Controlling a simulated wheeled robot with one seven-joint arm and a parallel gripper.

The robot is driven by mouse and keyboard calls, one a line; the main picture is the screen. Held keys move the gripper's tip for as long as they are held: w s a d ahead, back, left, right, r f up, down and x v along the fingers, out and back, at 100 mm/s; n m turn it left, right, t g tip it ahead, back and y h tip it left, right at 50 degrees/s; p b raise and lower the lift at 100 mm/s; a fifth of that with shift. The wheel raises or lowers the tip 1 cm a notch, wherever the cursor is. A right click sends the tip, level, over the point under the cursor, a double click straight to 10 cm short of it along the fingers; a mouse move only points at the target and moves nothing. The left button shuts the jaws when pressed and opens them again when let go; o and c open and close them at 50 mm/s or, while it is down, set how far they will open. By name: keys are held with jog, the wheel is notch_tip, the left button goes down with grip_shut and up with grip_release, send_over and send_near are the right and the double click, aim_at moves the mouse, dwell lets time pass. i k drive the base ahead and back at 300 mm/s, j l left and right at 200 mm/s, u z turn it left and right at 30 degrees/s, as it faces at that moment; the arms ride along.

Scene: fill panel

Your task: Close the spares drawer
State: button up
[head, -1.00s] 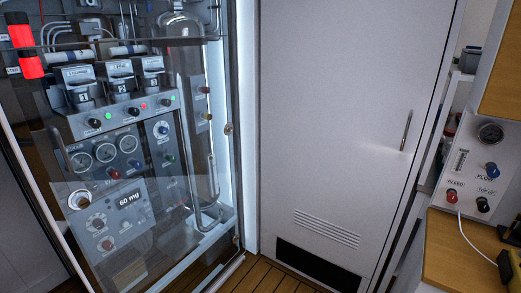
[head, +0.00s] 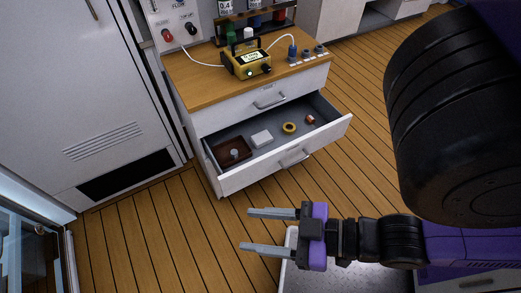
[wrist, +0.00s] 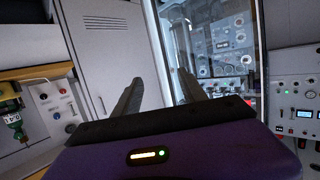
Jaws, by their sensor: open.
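The spares drawer (head: 325,132) is the lower drawer of a white cabinet with a wooden top. It is pulled well out, and a metal handle (head: 295,158) sits on its front. Inside lie a brown tray (head: 232,152), a white block (head: 262,138), a yellow ring (head: 289,127) and a small reddish item (head: 310,119). My gripper (head: 257,231) is open and empty, in front of and below the drawer in the head view, apart from it. In the wrist view my fingers (wrist: 160,98) point toward a tall locker and a glass panel; the drawer is not visible there.
The upper drawer (head: 260,100) is shut. A yellow device (head: 247,62) with a white cable stands on the cabinet top (head: 195,78). A tall white locker (head: 80,80) is at left, a glass-fronted panel (head: 25,245) at lower left. Plank floor (head: 150,225) is clear before the drawer.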

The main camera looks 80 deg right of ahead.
aim_at(331, 125)
jog(key=j+z, duration=0.1)
jog(key=z, duration=0.65)
jog(key=k+j+z, duration=0.1)
jog(key=z, duration=0.25)
